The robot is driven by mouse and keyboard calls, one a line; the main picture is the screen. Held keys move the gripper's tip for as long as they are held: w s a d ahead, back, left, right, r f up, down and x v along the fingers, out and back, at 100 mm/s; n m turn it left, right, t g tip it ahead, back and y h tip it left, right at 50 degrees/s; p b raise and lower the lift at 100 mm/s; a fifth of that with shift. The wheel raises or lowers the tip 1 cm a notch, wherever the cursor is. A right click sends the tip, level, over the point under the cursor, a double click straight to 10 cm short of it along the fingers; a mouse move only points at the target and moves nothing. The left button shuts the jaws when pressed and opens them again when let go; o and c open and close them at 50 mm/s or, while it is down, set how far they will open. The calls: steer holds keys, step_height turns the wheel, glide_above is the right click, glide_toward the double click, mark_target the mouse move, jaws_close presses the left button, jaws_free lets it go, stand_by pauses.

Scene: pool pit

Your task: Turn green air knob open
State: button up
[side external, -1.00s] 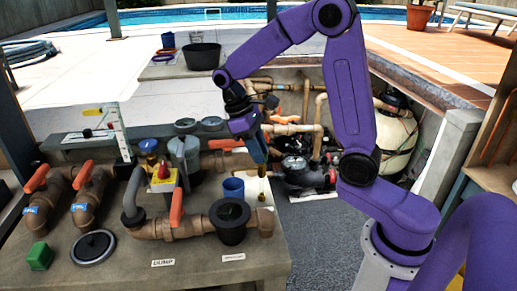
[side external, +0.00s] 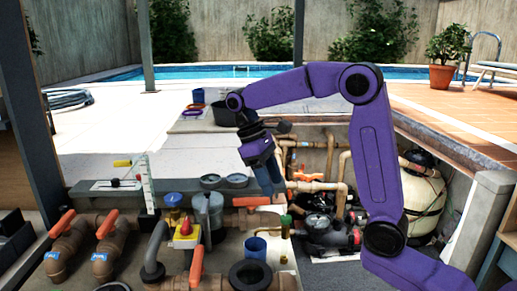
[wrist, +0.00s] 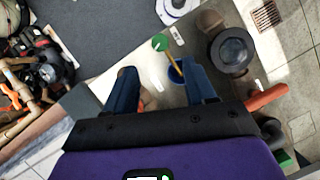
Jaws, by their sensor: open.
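The green air knob (side external: 285,219) sits on top of a thin brass stem near the right edge of the bench. It also shows in the wrist view (wrist: 160,42), just beyond my fingertips, with its yellowish stem running toward the blue cup (wrist: 176,72). My gripper (side external: 272,188) is above and slightly left of the knob in the side view, pointing down. In the wrist view my gripper (wrist: 163,82) has its two blue fingers spread wide with nothing held between them. The knob is apart from both fingers.
The blue cup (side external: 255,247) stands left of the stem. Pipes with orange handles (side external: 251,201), a red-and-yellow valve (side external: 186,229) and a black-capped fitting (side external: 250,275) crowd the bench. A pump (side external: 325,230) and tank lie in the pit at right.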

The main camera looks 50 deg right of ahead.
steer(key=v, duration=0.8)
steer(key=shift+r, duration=0.15)
steer(key=shift+a, duration=0.1)
steer(key=s+a+f+n+t, duration=0.2)
steer(key=s+a+f, duration=0.15)
steer(key=s, duration=0.25)
steer(key=s+a+f+n+t, duration=0.1)
steer(key=s+a+f+n, duration=0.1)
steer(key=s+f+n, duration=0.3)
steer(key=s+d+f+y, duration=0.1)
steer(key=s+f, duration=0.2)
steer(key=s, duration=0.5)
steer(key=s+d+f+n+t+y, duration=0.1)
steer(key=s+f, duration=0.3)
steer(key=s, duration=0.4)
steer(key=shift+s+d+f, duration=0.2)
steer(key=shift+f, duration=0.05)
